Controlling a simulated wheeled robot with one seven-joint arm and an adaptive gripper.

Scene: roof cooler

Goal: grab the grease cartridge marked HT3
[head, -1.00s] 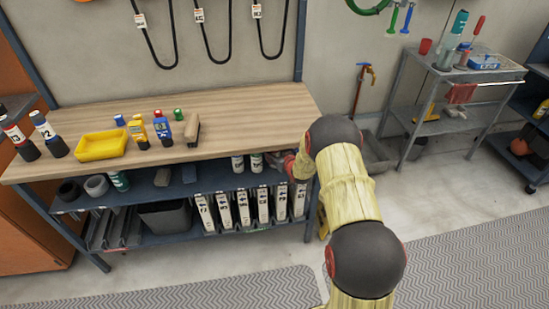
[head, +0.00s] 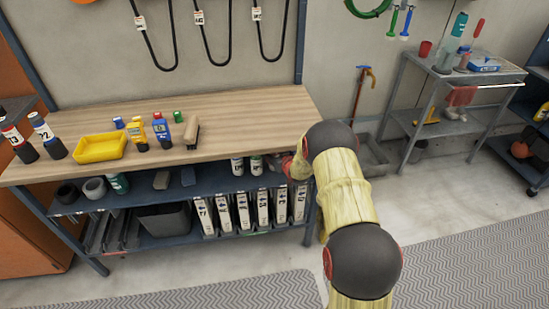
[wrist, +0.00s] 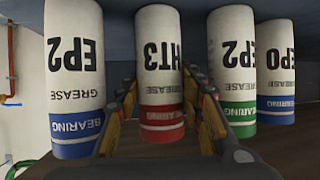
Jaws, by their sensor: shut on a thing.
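The HT3 grease cartridge (wrist: 158,85), white with a red band, stands between the two fingers of my gripper (wrist: 160,108) in the wrist view, where the picture is upside down. My gripper is shut on it. An EP2 cartridge with a blue band (wrist: 75,80) stands on its left. An EP2 cartridge with a green band (wrist: 232,75) and an EPO cartridge with a blue band (wrist: 275,75) stand on its right. In the head view my gripper (head: 282,163) reaches onto the bench's shelf and the HT3 cartridge is hidden.
The workbench top (head: 250,110) lies just above the shelf (head: 210,183) and limits height there. Two cartridges (head: 247,165) show left of my gripper. Open floor lies in front of the bench.

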